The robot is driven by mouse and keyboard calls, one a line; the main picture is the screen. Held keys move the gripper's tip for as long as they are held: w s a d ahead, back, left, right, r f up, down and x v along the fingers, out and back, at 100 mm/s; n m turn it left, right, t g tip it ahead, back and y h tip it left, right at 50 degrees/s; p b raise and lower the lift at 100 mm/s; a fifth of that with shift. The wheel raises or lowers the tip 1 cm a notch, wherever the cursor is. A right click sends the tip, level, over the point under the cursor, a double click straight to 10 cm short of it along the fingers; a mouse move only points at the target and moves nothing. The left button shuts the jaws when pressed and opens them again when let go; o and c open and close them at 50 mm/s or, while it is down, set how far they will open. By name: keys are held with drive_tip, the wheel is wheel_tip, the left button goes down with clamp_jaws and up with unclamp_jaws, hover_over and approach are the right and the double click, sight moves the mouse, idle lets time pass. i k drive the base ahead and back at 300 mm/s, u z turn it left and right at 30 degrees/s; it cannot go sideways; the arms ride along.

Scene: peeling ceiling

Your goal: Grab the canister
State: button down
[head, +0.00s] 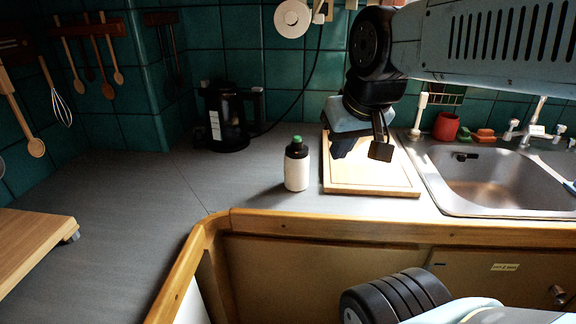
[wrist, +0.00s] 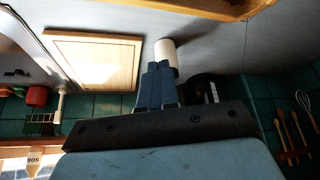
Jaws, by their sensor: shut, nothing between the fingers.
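The canister (head: 296,168) is a small upright bottle with a white body, a dark upper part and a green cap. It stands on the grey counter, left of the wooden board. In the wrist view the white end of the canister (wrist: 167,50) shows just beyond the fingertips, and the fingers hide its upper part. My gripper (head: 342,149) is over the left part of the board, to the right of the canister and apart from it in the head view. In the wrist view my gripper (wrist: 158,66) has its two blue fingers together with nothing between them.
The wooden board (head: 372,187) lies between the canister and the steel sink (head: 490,178). A black kettle (head: 228,118) stands behind and left of the canister. The counter left of the canister is clear up to a wooden block (head: 35,245). A raised wooden edge runs along the front.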

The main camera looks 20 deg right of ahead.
sight(296, 171)
drive_tip(key=u, duration=0.15)
drive_tip(key=k, duration=0.5)
drive_tip(key=u, duration=0.85)
drive_tip(key=k, duration=1)
drive_tip(key=z, duration=1.1)
drive_tip(key=i, duration=1)
